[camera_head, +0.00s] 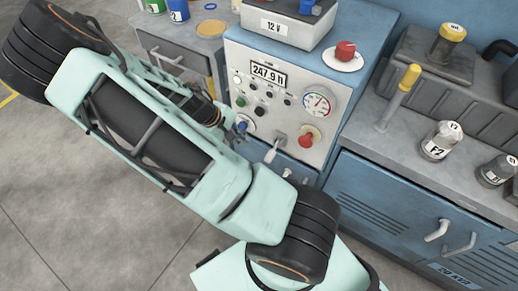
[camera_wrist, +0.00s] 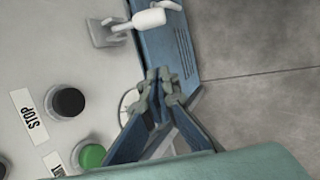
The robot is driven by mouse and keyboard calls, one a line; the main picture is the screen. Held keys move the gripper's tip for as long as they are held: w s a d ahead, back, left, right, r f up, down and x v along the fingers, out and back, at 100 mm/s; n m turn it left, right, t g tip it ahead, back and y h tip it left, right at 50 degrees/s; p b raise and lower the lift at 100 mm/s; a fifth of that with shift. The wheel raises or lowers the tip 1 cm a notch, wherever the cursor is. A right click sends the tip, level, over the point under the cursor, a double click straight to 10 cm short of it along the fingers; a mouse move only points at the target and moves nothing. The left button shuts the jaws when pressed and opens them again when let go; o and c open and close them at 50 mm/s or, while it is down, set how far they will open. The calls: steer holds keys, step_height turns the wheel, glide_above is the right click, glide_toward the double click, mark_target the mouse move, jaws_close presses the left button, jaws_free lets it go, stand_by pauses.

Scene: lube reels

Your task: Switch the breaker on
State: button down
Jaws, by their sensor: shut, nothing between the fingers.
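The grey control cabinet front (camera_head: 262,75) carries a lever switch with a grey bracket (camera_head: 279,138) and a white handle (camera_head: 270,154), which looks like the breaker. The handle sticks out and slants downward in the head view. In the wrist view the bracket (camera_wrist: 104,32) and white handle (camera_wrist: 150,18) are at the top. My gripper (camera_wrist: 163,88) is shut and empty, its fingertips apart from the handle in the picture. In the head view my gripper (camera_head: 238,130) is beside the panel, left of the lever, partly hidden by my arm.
A black button (camera_wrist: 68,102) by a STOP label and a green button (camera_wrist: 92,155) are near my fingers. A round white-rimmed part is partly hidden behind them. A red knob (camera_head: 305,140) and gauge (camera_head: 317,104) are right of the lever. Blue cabinets (camera_head: 385,200) stand at right.

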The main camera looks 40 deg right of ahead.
mark_target(273, 152)
steer(key=s+d+f+b, duration=0.3)
steer(key=s+d+f, duration=0.1)
steer(key=d+f, duration=0.1)
steer(key=shift+f, duration=0.85)
